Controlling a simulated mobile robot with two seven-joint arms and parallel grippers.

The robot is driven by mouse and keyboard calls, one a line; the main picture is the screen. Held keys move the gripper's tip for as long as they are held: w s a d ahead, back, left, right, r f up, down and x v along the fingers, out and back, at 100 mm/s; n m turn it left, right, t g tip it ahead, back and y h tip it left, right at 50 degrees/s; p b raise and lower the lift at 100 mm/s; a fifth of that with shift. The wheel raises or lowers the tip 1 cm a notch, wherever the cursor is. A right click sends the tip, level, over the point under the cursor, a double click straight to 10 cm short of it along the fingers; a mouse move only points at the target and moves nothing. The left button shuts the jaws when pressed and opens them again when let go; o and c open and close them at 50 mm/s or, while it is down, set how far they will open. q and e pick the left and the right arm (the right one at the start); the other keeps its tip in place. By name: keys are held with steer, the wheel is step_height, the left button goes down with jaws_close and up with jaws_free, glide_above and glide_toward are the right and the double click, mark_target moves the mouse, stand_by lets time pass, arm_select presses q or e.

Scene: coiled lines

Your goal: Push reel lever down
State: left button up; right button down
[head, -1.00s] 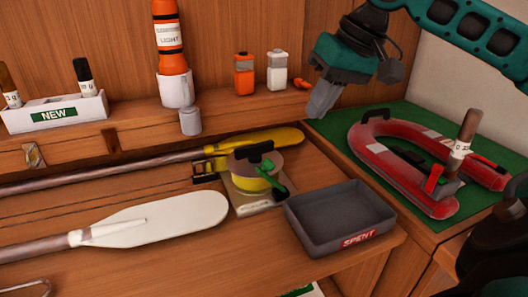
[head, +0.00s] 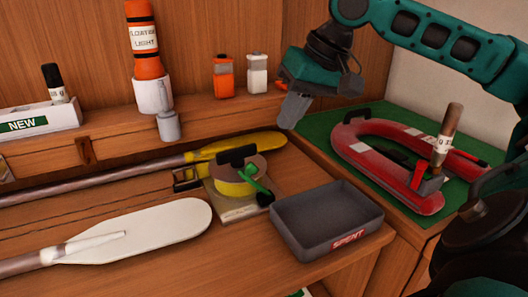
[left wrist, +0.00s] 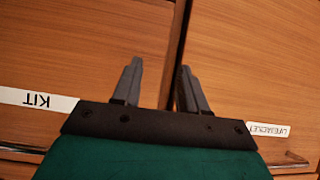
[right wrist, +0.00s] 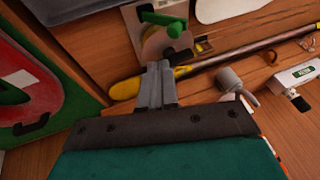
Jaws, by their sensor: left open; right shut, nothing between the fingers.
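In the right wrist view the green lever (right wrist: 163,20) is near the top, beyond the fingertips. My right gripper (head: 287,122) is shut and empty, above and to the right of the reel, apart from it. It also shows in the right wrist view (right wrist: 156,68). My left gripper (left wrist: 158,72) is open and empty, facing wooden cabinet fronts.
A grey SPENT tray (head: 283,238) stands right of the reel. A white paddle (head: 150,228) lies to its left and a yellow paddle (head: 222,146) behind. A red horseshoe float (head: 365,158) lies on a green mat. An orange light (head: 143,60) stands on the back ledge.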

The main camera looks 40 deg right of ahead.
arm_select(q)
steer(key=shift+w+a+r+p, duration=0.15)
steer(key=shift+r+p, duration=0.35)
steer(key=shift+p, duration=0.2)
arm_select(e)
steer(key=w+a+f, duration=0.3)
steer(key=f, duration=0.4)
steer(key=shift+a, duration=0.25)
arm_select(q)
steer(key=shift+f, duration=0.1)
